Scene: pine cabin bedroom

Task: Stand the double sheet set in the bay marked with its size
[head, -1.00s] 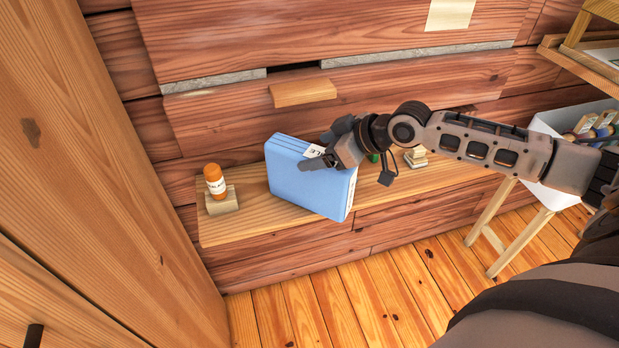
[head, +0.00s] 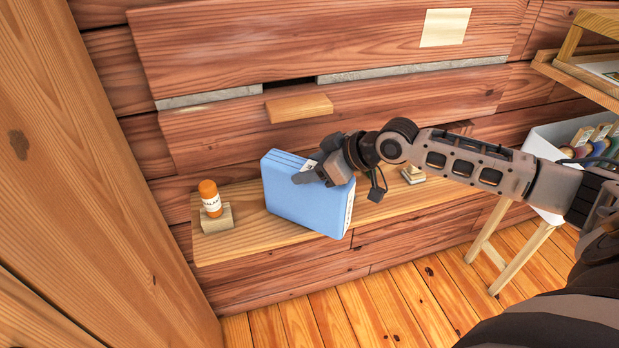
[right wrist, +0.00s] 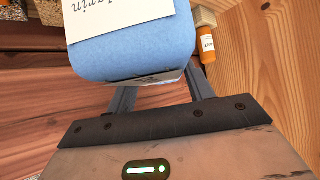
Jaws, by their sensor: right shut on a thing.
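A light blue folded sheet set (head: 305,200) stands on the wooden wall shelf (head: 400,205), slightly tilted, in the head view. My right gripper (head: 318,174) is shut on its upper right part. In the right wrist view the blue set (right wrist: 135,45) sits between the two fingers (right wrist: 160,95), with a white label (right wrist: 120,14) whose writing is upside down and cut off. Its size cannot be read. No marked bay shows clearly. My left gripper is not in view.
A small wooden ledge (head: 299,108) juts out above. A white bin (head: 560,150) on a stand is at the right.

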